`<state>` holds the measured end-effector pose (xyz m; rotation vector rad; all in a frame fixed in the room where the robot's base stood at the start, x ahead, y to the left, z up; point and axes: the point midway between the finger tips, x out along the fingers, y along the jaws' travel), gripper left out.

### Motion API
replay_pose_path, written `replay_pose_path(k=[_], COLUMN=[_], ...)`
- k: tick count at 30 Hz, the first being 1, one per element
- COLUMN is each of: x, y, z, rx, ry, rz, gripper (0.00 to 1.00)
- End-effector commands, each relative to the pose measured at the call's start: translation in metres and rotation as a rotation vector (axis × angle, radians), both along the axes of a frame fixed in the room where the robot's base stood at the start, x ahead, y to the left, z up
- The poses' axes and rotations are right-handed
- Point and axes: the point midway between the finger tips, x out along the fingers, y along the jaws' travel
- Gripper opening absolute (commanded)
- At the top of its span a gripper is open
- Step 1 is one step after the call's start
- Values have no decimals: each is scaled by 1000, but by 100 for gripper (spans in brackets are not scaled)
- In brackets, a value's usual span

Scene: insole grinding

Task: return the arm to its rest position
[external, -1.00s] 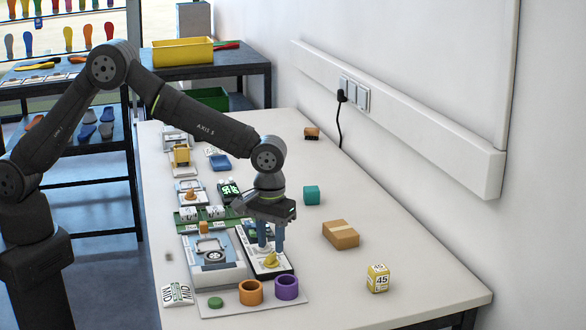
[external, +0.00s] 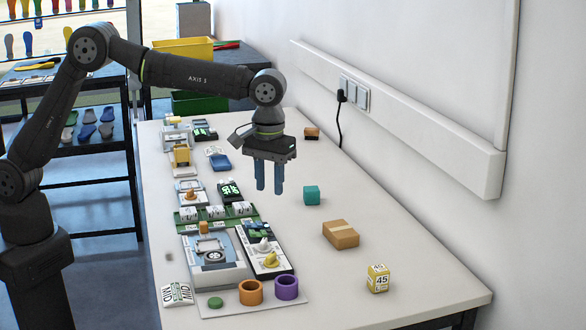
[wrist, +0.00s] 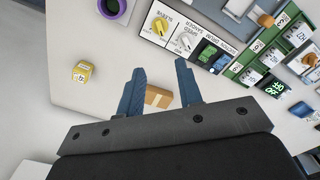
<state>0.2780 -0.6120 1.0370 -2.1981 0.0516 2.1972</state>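My gripper (external: 269,178) hangs above the table, pointing down, with its two blue fingers apart and nothing between them. In the wrist view my gripper (wrist: 160,90) also shows its fingers spread and empty. Below and slightly in front of it is the panel (external: 266,258) with a yellow knob (external: 270,260), a white knob (external: 263,245) and dark green and blue pieces. The yellow knob (wrist: 160,27) and white knob (wrist: 186,41) also show in the wrist view. My gripper is clear of all of them.
A cardboard box (external: 340,234), a teal cube (external: 311,195) and a yellow cube (external: 378,278) stand on the right part of the table (external: 400,300). A purple ring (external: 287,287) and an orange ring (external: 250,292) stand in front. A wall with a cable (external: 341,122) borders the right.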

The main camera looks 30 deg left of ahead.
Motion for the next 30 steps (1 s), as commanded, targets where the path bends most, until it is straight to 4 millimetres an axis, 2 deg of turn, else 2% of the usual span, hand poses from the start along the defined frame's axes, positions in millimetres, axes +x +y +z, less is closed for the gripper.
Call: replay_pose_path(k=[5,11,30], x=[0,0,0], y=[0,0,0], z=[-2,-23,-147], rx=[1,2,2], ry=[0,1,1], rz=[0,0,0], gripper=[33,33,33])
